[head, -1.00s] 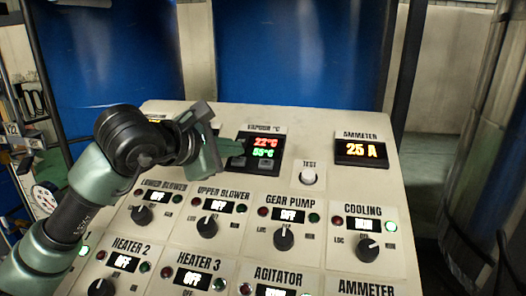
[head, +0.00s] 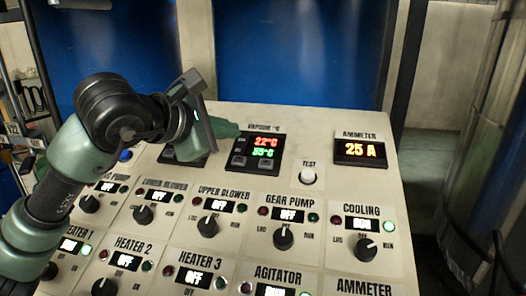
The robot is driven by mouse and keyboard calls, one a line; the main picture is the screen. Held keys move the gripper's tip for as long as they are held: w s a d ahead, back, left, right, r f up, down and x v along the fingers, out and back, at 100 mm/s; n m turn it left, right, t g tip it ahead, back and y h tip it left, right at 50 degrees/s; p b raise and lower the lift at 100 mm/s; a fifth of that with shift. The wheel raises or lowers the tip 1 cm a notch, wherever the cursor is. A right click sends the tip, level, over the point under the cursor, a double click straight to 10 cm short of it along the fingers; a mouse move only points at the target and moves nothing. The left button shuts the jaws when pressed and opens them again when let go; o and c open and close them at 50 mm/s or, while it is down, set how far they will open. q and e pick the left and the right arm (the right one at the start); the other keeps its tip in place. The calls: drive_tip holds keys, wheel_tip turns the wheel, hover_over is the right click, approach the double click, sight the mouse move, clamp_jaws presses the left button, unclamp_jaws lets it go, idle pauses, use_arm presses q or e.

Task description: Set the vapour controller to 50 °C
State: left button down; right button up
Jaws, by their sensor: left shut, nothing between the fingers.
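The vapour controller (head: 258,151) is a black display unit near the top of the sloped panel. It shows a red 22°C above a green value that looks like 55°C. Two small dark buttons sit below the digits. My left gripper (head: 232,130) is shut and empty. Its green fingertips are just left of the controller's upper left corner and seem apart from the buttons. The gripper covers part of the panel to the controller's left. My right gripper is not in view.
A white TEST button (head: 308,176) and an ammeter display (head: 360,151) reading 25 A are to the right. Rows of knobs, such as the gear pump knob (head: 283,238), fill the lower panel. Another dark display (head: 184,156) is partly hidden behind my gripper. Blue drums (head: 290,55) stand behind.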

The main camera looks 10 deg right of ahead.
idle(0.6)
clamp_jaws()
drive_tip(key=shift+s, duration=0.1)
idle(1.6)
